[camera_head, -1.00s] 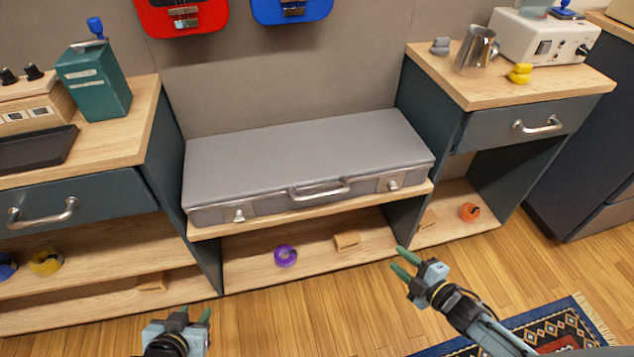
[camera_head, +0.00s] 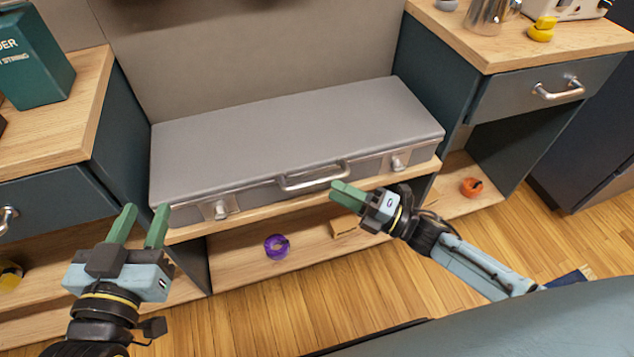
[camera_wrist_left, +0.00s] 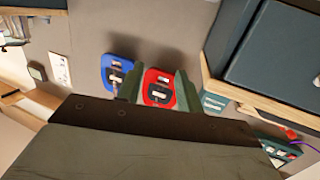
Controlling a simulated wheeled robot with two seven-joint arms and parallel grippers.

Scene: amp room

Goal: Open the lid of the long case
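The long grey case (camera_head: 290,135) lies on a wooden shelf between two cabinets, with its lid down. Its front has a metal handle (camera_head: 314,178), a left latch (camera_head: 221,209) and a right latch (camera_head: 397,163). My left gripper (camera_head: 145,210) is open and empty, in front of the case's left end near the left latch. Its spread green fingers also show in the left wrist view (camera_wrist_left: 158,85), where the case is not visible. My right gripper (camera_head: 336,191) is in front of the case, just right of and below the handle. Its fingers overlap in view, so their gap is unclear.
The left cabinet top (camera_head: 75,110) carries a green box (camera_head: 35,60). The right cabinet top (camera_head: 500,45) holds a metal jug (camera_head: 490,14) and a yellow object (camera_head: 541,30). A purple ring (camera_head: 276,246) and wooden block (camera_head: 346,226) lie on the lower shelf.

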